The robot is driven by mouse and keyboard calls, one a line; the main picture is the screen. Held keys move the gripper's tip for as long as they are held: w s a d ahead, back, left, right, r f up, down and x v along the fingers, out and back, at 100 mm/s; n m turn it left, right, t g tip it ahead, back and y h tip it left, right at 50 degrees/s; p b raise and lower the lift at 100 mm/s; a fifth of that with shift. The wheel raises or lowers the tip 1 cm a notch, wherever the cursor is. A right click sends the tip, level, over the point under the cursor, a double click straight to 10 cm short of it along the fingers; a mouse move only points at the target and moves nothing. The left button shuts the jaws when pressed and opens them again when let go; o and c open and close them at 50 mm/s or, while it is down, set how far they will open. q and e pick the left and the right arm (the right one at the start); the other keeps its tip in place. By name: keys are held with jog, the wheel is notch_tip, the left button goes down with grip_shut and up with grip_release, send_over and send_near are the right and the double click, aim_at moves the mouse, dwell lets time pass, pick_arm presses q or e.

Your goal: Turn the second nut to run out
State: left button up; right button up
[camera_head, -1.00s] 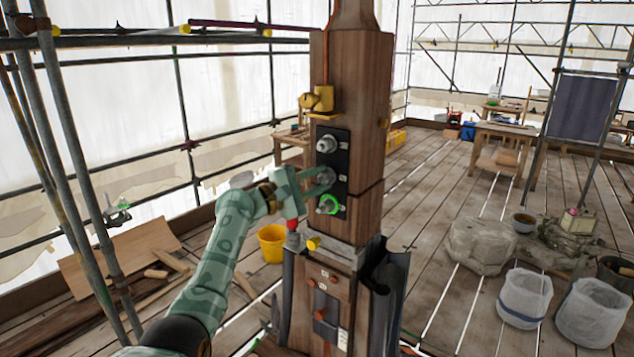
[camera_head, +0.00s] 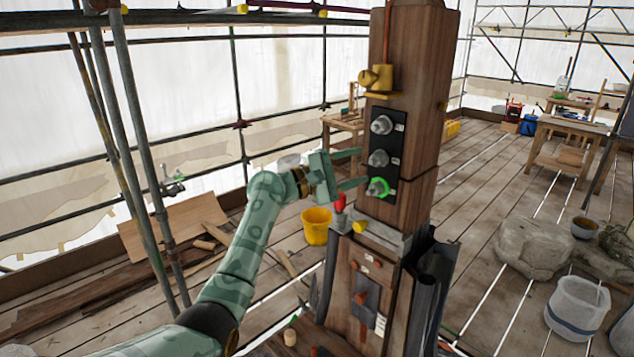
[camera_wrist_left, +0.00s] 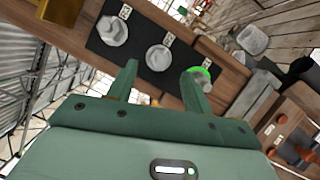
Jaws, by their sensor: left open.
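A black plate (camera_head: 397,140) on the wooden post (camera_head: 420,120) carries three nuts in a column. The top nut (camera_head: 381,124) and the middle nut (camera_head: 378,158) are grey. The bottom nut (camera_head: 378,187) has a bright green ring around it. My left gripper (camera_head: 350,169) is open and empty, just left of the plate, with its fingers pointing at it near the middle and bottom nuts. In the left wrist view, the middle nut (camera_wrist_left: 158,57) shows beyond the gap between the open fingers (camera_wrist_left: 160,84). One finger partly hides the green-ringed nut (camera_wrist_left: 204,73). My right gripper is out of view.
A brass fitting (camera_head: 377,78) juts from the post above the plate. A red-tipped piece (camera_head: 340,202) and a yellow knob (camera_head: 359,227) sit below my gripper. A yellow bucket (camera_head: 316,226) stands on the floor behind. Scaffold poles (camera_head: 140,140) rise at left.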

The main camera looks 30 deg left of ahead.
pick_arm(q)
jog(key=b+v, duration=0.3)
jog(key=v, duration=0.9)
